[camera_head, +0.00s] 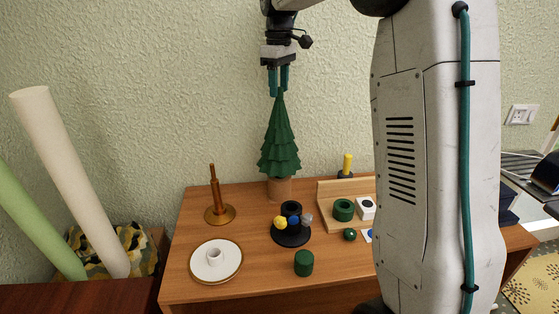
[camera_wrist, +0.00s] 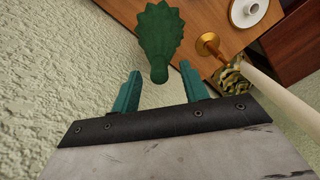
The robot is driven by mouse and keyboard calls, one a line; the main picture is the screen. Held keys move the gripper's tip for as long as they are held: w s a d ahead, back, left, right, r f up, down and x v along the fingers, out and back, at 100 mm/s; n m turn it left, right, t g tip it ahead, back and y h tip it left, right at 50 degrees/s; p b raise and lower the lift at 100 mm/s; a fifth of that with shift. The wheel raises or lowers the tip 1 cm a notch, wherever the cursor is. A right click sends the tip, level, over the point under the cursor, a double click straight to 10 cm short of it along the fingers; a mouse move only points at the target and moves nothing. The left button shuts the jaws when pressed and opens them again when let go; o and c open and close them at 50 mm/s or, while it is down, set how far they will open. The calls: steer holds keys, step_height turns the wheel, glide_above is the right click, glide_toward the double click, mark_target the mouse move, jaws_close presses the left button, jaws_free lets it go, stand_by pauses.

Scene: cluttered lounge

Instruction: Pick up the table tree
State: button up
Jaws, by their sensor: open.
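The table tree (camera_head: 280,142) is a dark green, tiered cone on a light brown wooden base. It stands upright near the back edge of the wooden table, close to the wall. My gripper (camera_head: 278,80) is above it with teal fingers pointing down, open and empty, close to the tree's tip. In the wrist view the tree (camera_wrist: 160,38) lies ahead of the open gripper (camera_wrist: 160,84), with its tip just beyond the gap between the fingers. In the head view the fingers partly overlap the tip, so I cannot tell whether they touch it.
On the table (camera_head: 185,224) stand a copper-coloured post (camera_head: 213,195), a white plate (camera_head: 231,263), a black round stand (camera_head: 291,238), a green cylinder (camera_head: 304,263) and a wooden tray (camera_head: 327,210). A pale roll (camera_head: 75,175) leans at left. The textured wall (camera_head: 150,80) is close behind the tree.

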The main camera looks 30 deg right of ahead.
step_height(320, 180, down, 4)
steer(key=shift+r, duration=0.25)
steer(key=shift+c, duration=0.4)
jaws_close()
steer(key=shift+r, duration=0.1)
